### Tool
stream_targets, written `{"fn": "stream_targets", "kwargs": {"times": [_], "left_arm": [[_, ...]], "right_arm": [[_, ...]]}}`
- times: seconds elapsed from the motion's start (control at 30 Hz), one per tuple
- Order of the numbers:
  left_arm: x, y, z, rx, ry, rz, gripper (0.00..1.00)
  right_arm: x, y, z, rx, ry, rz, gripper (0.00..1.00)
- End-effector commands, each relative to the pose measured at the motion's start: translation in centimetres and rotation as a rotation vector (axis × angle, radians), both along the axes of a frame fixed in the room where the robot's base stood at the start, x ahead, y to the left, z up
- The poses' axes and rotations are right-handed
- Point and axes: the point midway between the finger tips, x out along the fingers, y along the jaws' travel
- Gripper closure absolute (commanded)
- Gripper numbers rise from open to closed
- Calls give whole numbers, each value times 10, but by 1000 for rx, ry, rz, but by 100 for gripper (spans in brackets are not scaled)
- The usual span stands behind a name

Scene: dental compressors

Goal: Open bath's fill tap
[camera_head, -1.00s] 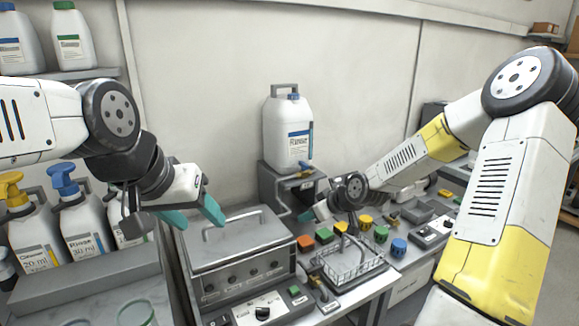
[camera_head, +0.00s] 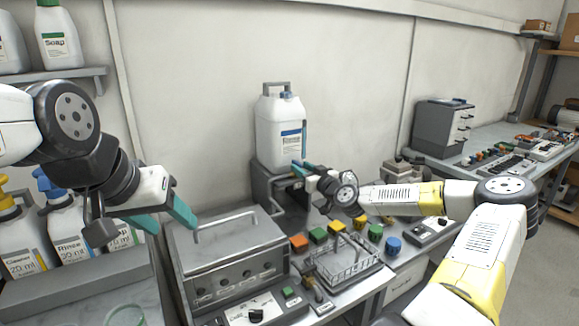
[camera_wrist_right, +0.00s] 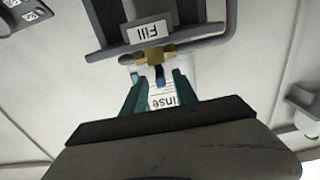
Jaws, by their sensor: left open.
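In the head view my right gripper (camera_head: 303,172) is at the stand under the white rinse jug (camera_head: 280,130) and hides most of the tap. The grey bath (camera_head: 235,272) has a closed lid with a handle. My left gripper (camera_head: 168,217) is open and empty, left of the bath lid.
A wire basket (camera_head: 345,268) and several coloured blocks lie right of the bath. Pump bottles (camera_head: 75,235) stand at the left. A grey pipe (camera_wrist_right: 98,25) curves around the tap. A drawer unit (camera_head: 442,128) stands further back right.

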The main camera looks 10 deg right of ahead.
Motion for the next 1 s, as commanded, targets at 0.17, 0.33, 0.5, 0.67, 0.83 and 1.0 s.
{"fn": "stream_targets", "kwargs": {"times": [0.17,0.33,0.5,0.67,0.83,1.0], "left_arm": [[0,0,0,0,0,0,45],[0,0,0,0,0,0,45],[0,0,0,0,0,0,45],[0,0,0,0,0,0,45],[0,0,0,0,0,0,45],[0,0,0,0,0,0,45]], "right_arm": [[22,10,0,1,0,1,65],[29,12,0,0,1,1,65],[29,12,0,-1,2,1,65],[29,12,0,-1,2,1,87],[29,12,0,-1,2,1,100],[29,12,-1,0,2,4,100]]}}
